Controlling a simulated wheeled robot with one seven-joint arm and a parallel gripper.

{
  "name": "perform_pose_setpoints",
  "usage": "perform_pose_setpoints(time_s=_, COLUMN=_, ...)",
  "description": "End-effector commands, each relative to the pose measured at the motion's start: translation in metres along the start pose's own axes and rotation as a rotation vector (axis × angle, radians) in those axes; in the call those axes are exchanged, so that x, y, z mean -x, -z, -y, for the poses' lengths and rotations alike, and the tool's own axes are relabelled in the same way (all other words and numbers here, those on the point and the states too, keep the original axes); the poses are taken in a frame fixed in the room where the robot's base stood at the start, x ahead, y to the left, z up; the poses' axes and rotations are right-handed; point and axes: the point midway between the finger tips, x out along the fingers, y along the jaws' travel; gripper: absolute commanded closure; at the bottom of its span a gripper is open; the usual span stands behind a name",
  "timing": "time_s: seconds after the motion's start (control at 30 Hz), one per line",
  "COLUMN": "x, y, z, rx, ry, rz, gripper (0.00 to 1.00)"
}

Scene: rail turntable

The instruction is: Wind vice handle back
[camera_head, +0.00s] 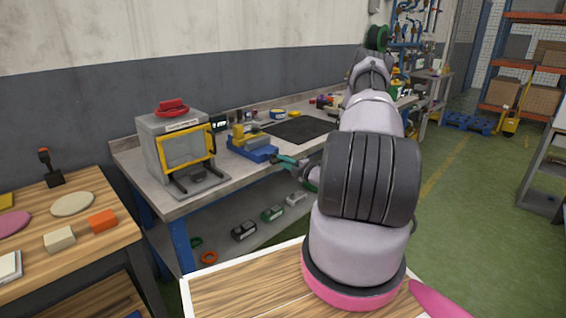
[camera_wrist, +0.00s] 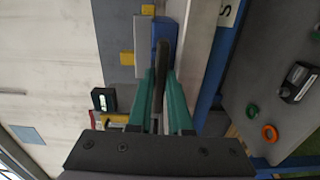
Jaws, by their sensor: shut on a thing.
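The vice (camera_head: 254,148) is blue with yellow and grey parts and stands near the front edge of the grey workbench. In the wrist view its blue body (camera_wrist: 165,32) shows just beyond my fingertips. My gripper (camera_head: 282,162) has green fingers and reaches the vice from its right side in the head view. In the wrist view my gripper (camera_wrist: 161,75) is shut on the dark vice handle (camera_wrist: 160,88), a bar lying lengthwise between the two fingers. The handle's far end and its joint with the vice are not clear.
A grey box machine with a yellow-framed door (camera_head: 182,150) stands left of the vice. A dark mat (camera_head: 300,130) lies behind it on the workbench (camera_head: 205,200). Several small items sit on the shelf below, including an orange ring (camera_wrist: 269,133). A wooden table (camera_head: 90,225) stands at left.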

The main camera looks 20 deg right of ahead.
Motion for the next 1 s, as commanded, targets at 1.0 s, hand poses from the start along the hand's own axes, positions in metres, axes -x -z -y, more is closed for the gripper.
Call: perform_pose_setpoints(time_s=1.0, x=0.097, y=-0.001, z=0.001, rx=-0.002, ry=0.004, rz=0.004, gripper=0.53)
